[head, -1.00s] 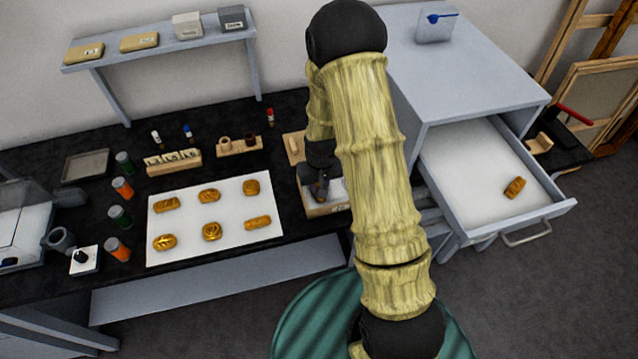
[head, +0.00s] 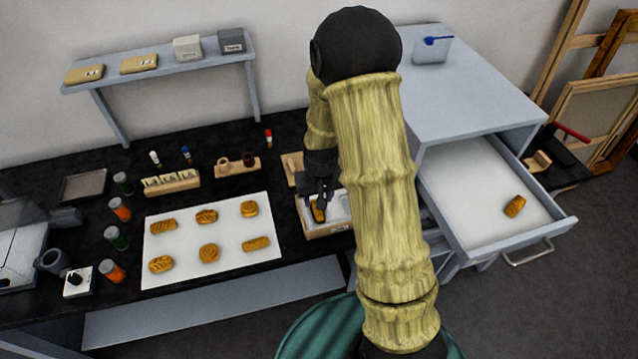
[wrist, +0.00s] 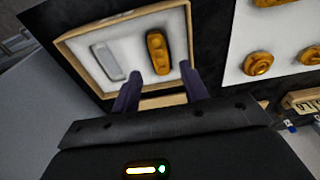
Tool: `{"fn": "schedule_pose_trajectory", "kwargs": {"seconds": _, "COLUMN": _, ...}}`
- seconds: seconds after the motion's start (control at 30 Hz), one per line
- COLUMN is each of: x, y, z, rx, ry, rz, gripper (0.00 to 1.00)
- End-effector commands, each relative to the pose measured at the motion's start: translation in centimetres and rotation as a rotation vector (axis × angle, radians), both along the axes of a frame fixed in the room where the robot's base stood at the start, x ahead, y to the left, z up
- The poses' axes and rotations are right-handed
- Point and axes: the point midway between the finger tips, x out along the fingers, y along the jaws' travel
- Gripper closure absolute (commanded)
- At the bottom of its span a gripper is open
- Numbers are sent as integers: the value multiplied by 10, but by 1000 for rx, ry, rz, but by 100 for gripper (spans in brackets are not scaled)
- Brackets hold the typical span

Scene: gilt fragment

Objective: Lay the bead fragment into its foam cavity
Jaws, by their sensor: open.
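The bead fragment (wrist: 158,52), a golden, knobbly elongated piece, lies in the open foam-lined box (wrist: 108,30) in the wrist view. An empty grey elongated cavity (wrist: 109,60) is to its left. The fragment lies roughly parallel to that cavity; I cannot tell how deep it sits in the foam. My gripper (wrist: 161,70) is open, with its two dark fingertips at either side of the fragment's near end, apart from it in the picture. In the head view, the fragment (head: 318,211) shows in the box below my gripper (head: 322,194), and my arm hides the box's right part.
A white sheet (head: 230,229) with several golden fragments lies left of the box. A wooden block with holders (head: 237,168) and small bottles stand behind. On the right, an open drawer (head: 470,215) holds another golden piece (head: 514,206).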

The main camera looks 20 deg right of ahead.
Motion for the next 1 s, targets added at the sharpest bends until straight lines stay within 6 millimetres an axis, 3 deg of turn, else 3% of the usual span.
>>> {"fn": "schedule_pose_trajectory", "kwargs": {"seconds": 0.3, "x": -5, "y": 0, "z": 48, "rx": 0, "ry": -3, "rz": 0, "gripper": 56}}
{"fn": "schedule_pose_trajectory", "kwargs": {"seconds": 0.5, "x": -8, "y": 0, "z": 69, "rx": 0, "ry": -1, "rz": 0, "gripper": 56}}
{"fn": "schedule_pose_trajectory", "kwargs": {"seconds": 1.0, "x": -9, "y": 0, "z": 73, "rx": 0, "ry": 1, "rz": 0, "gripper": 56}}
